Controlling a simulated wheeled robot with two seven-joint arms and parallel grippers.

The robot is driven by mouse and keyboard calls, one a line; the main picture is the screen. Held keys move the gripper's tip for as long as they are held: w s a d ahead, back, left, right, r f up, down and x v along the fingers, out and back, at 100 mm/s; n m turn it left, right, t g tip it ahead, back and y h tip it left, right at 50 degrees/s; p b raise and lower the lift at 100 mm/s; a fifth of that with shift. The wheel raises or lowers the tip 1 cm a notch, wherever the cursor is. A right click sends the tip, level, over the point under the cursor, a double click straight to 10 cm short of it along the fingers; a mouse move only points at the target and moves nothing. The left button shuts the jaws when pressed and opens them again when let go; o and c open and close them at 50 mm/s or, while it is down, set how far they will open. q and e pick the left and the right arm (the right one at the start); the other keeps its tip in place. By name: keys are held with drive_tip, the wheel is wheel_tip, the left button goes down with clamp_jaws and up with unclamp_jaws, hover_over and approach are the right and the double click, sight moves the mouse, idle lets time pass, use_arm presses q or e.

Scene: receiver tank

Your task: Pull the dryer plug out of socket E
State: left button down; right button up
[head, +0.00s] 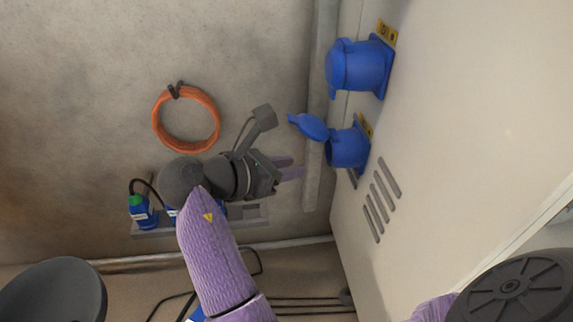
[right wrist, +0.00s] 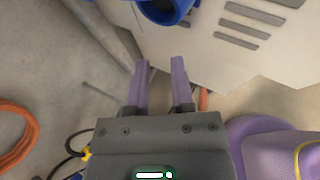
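Two blue sockets stick out from the beige cabinet side. The upper socket (head: 359,66) has a small yellow label. The lower socket (head: 347,149) has its blue lid (head: 309,126) swung open to the left, and no plug shows in it. I cannot read which is E. A blue plug with a green collar (head: 141,211) and a black cable sits at the grey wall rack, left of my right arm. My right gripper (head: 291,169) is open and empty, left of and a little below the lower socket. Its two fingers are apart in the right wrist view (right wrist: 160,62). My left gripper is not in view.
An orange cable coil (head: 158,106) hangs on the wall. The grey rack (head: 152,232) is partly hidden by my right arm. A grey vertical pipe (head: 317,180) runs beside the cabinet (head: 455,130). Vent slots (head: 381,200) lie below the sockets. Black cables run along the bottom.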

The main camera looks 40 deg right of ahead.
drive_tip(key=o, duration=0.9)
use_arm(q)
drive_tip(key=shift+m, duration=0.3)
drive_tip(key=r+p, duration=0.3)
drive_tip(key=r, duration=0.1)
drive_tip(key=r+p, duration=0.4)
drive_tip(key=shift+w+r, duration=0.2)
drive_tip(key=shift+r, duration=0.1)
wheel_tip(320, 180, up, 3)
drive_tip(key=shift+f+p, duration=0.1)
drive_tip(key=shift+p, duration=0.95)
use_arm(e)
drive_tip(key=v, duration=1.2)
drive_tip(key=shift+s+f, duration=0.1)
drive_tip(key=shift+f, duration=0.05)
